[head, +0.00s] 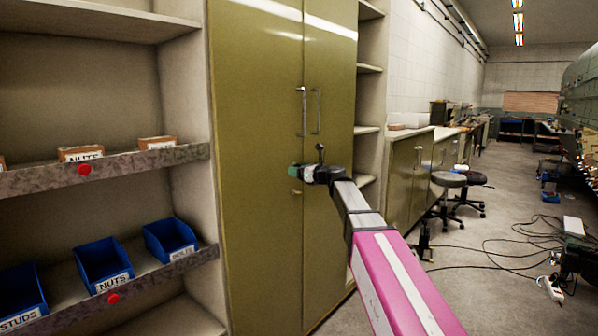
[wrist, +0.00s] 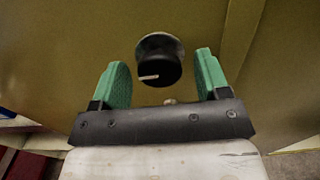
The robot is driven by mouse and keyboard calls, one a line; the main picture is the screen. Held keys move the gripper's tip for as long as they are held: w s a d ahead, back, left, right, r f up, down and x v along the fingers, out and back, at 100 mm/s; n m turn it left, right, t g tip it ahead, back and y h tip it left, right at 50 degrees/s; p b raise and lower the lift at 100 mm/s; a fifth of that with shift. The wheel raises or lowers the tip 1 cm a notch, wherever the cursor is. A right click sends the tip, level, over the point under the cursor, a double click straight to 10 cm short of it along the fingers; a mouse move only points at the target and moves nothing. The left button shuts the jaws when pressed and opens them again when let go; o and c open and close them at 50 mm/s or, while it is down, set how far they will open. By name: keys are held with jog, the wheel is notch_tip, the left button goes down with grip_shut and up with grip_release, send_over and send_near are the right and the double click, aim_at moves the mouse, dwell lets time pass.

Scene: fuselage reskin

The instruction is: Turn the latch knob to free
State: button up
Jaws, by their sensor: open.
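The latch knob (wrist: 158,68) is a round black knob with a pale pointer line, on a light metal base on the olive cabinet door. In the wrist view its pointer line points left. My gripper (wrist: 159,75) is open, with one green finger on each side of the knob. A gap shows between each finger and the knob, and I cannot tell how deep the fingers reach around it. In the head view my gripper (head: 294,171) is at the left door of the olive cabinet (head: 258,120), below the handles. The knob is hidden there behind my gripper.
Two vertical handles (head: 317,111) stand above my gripper near the door seam. Shelves on the left hold blue bins (head: 104,262) and small boxes. Stools (head: 449,180) and loose cables (head: 500,240) are on the floor at right.

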jog(key=shift+w+a, duration=0.1)
jog(key=shift+a, duration=0.05)
jog(key=shift+c, duration=0.3)
jog(key=c, duration=0.8)
jog(key=shift+c, duration=0.2)
jog(key=shift+n, duration=0.4)
jog(key=n, duration=0.3)
jog(key=shift+n, duration=0.4)
jog(key=n, duration=0.4)
jog(key=shift+n, duration=0.3)
jog(key=n, duration=0.8)
jog(key=shift+n, duration=0.3)
